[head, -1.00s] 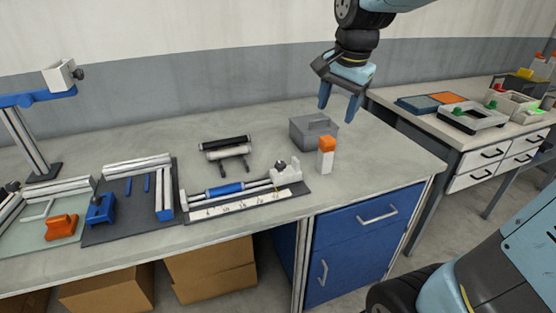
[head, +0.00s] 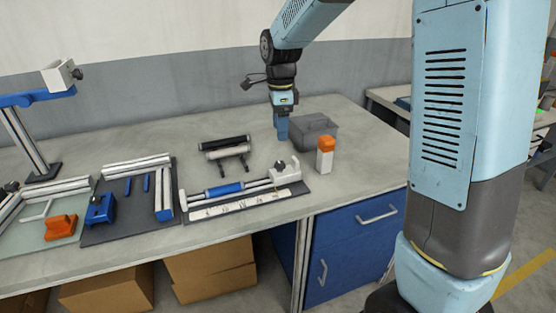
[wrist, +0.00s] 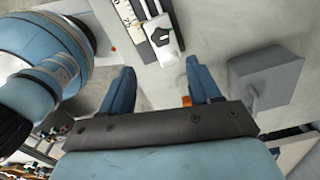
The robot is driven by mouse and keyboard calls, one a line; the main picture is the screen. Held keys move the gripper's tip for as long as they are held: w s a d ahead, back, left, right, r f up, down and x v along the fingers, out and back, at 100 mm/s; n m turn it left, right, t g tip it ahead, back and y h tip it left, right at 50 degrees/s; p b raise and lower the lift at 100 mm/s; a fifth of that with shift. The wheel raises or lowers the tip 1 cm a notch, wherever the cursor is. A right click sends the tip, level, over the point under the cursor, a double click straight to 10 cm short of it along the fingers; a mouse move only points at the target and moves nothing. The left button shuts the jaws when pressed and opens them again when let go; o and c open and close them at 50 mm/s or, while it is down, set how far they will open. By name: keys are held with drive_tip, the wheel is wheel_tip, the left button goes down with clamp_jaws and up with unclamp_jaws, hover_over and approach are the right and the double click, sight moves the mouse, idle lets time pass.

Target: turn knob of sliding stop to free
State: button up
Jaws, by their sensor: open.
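The sliding stop (head: 285,172) is a pale block at the right end of a rail fixture with a white scale strip (head: 232,205). Its dark knob (head: 280,165) sits on top; in the wrist view the black knob (wrist: 160,37) shows on the white stop, beyond my fingertips.
A grey lidded box (head: 316,132) and a white bottle with an orange cap (head: 326,155) stand right of the stop. A black roller piece (head: 226,147) lies behind the rail. A dark board with blue parts (head: 130,215) lies to the left.

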sight(280, 163)
wheel_tip(280, 163, down, 12)
drive_tip(key=shift+r, duration=0.15)
idle(0.3)
drive_tip(key=shift+c, duration=0.3)
